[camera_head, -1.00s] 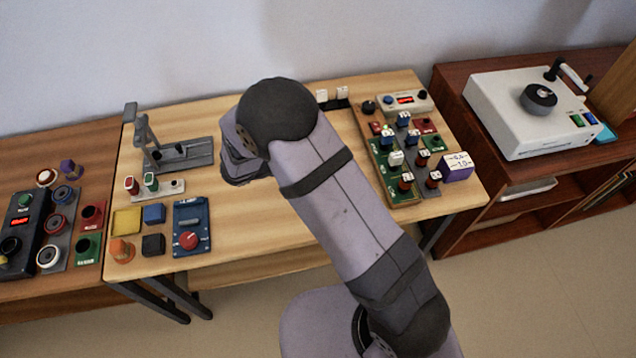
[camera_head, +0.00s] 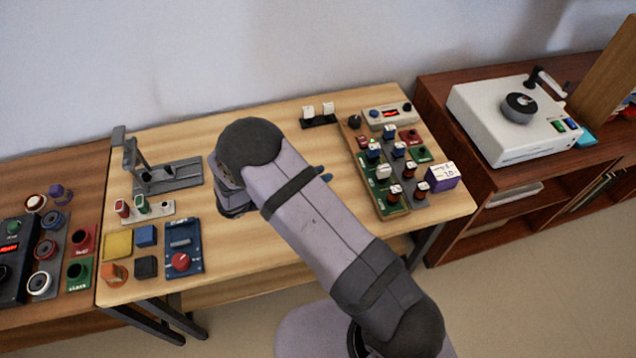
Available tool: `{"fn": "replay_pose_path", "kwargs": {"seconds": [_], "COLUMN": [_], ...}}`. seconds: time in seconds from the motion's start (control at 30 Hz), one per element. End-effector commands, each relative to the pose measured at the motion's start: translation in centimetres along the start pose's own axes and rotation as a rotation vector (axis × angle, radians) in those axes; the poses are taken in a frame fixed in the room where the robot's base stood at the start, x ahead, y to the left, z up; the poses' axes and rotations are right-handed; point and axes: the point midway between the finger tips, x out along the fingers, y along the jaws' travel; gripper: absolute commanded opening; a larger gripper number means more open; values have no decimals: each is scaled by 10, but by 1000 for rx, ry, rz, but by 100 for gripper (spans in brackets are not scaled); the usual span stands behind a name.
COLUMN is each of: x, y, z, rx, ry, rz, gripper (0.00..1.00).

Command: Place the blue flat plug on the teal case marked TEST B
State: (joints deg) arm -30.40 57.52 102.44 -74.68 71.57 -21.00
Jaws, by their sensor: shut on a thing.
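My gripper's jaws are hidden behind my own arm, so I cannot see what is between them. No TEST B lettering is readable. A green labelled case (camera_head: 80,273) stands at the left below a red one (camera_head: 80,240), and another green case (camera_head: 420,154) is on the right board. I cannot tell which, if any, is the teal case.
The right board (camera_head: 386,212) carries several white-topped plugs, with a purple-and-white box (camera_head: 442,176) beside it. A grey stand (camera_head: 168,178), a blue unit with a red knob (camera_head: 183,246) and small blocks are at left. A white machine (camera_head: 480,115) stands on the right cabinet.

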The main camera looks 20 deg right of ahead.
Motion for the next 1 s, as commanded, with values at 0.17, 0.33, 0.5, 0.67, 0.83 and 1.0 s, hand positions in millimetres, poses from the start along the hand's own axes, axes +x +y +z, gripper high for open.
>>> {"fn": "replay_pose_path", "kwargs": {"seconds": [0.17, 0.33, 0.5, 0.67, 0.83, 1.0], "x": [6, 13, 16, 16, 17, 17], "y": [-1, 0, 0, 0, 0, 0], "z": [-14, -30, -37, -37, -40, -40], "rx": [-3, -3, 0, 0, -1, -1], "ry": [-1, -1, 0, 0, 0, 0], "rz": [-1, 0, 1, 1, 0, 0], "gripper": [0, 0, 0, 0, 0, 36]}}
